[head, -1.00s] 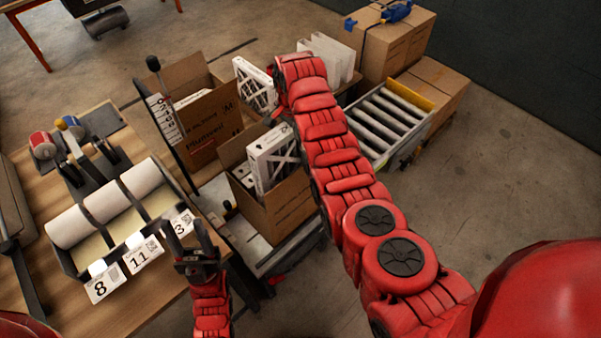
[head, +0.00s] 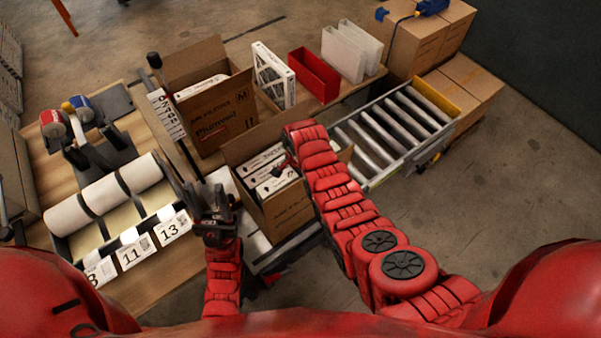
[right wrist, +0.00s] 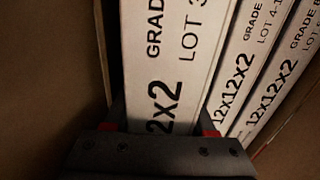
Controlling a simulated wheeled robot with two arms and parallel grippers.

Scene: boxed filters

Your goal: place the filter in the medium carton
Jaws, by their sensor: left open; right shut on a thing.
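My right gripper (head: 288,160) reaches into the near open carton (head: 286,208), partly hidden by my arm. My left gripper (head: 207,195) is open and empty left of the near carton.
Another filter (head: 272,76) stands upright behind the cartons beside a red bin (head: 314,76) and white panels (head: 350,50). A roller conveyor (head: 395,130) lies to the right. A label dispenser with white rolls (head: 105,195) occupies the left table.

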